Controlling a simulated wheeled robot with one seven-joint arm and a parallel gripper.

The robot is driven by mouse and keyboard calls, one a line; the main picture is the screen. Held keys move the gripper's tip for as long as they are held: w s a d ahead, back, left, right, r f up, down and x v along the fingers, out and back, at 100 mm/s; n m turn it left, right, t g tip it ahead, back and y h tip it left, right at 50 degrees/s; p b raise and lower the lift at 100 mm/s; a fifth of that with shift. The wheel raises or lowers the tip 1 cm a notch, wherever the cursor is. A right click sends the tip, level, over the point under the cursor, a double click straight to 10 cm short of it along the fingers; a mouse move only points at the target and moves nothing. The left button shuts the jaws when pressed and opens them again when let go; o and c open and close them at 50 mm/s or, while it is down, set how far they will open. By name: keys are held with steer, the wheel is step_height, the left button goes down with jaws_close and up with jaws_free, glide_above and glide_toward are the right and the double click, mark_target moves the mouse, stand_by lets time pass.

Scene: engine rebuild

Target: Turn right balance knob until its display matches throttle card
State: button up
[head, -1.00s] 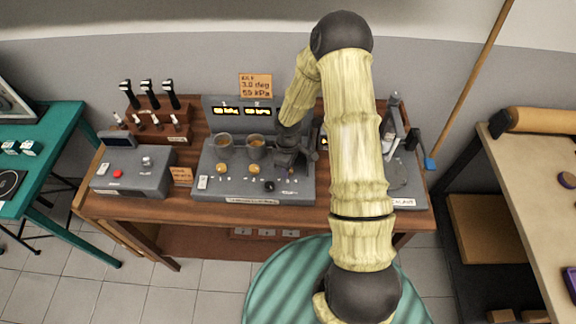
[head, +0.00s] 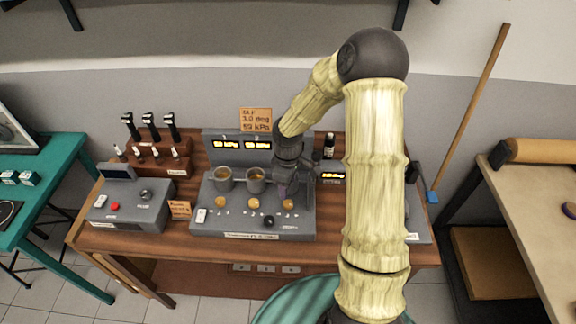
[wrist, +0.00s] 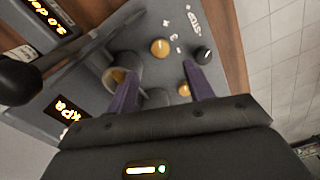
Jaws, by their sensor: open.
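The orange throttle card (head: 256,120) stands above the grey console (head: 210,229); it seems to read 3.0 deg and a fifty-something kPa. Two lit kPa displays, left (head: 223,144) and right (head: 257,145), are on the console back; their digits are blurry. Three orange knobs form a row: left (head: 221,202), middle (head: 253,203) and right (head: 288,204). Their labels are unreadable. My gripper (head: 285,193) is above the console's right part. In the wrist view its purple fingers (wrist: 160,92) are spread; the middle knob (wrist: 184,90) shows beside one fingertip, the right knob (wrist: 160,48) beyond.
Two metal cups (head: 224,178) (head: 256,180) stand behind the knobs, close to my gripper. A black knob (head: 268,221) sits in front. A small degree display (head: 332,176) is to the right. A grey box (head: 130,213) stands left on the wooden bench (head: 190,243).

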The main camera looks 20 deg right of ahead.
step_height(320, 180, up, 9)
steer(key=shift+b, duration=0.45)
steer(key=shift+f, duration=0.15)
steer(key=s+r+m+t+b, duration=0.1)
steer(key=s+m+t+b, duration=0.1)
steer(key=s+m, duration=0.8)
steer(key=s+b, duration=0.1)
steer(key=s, duration=0.4)
steer(key=shift+a+r+m+t, duration=0.2)
steer(key=shift+m+t, duration=0.1)
steer(key=shift+s, duration=0.1)
stand_by(1.8)
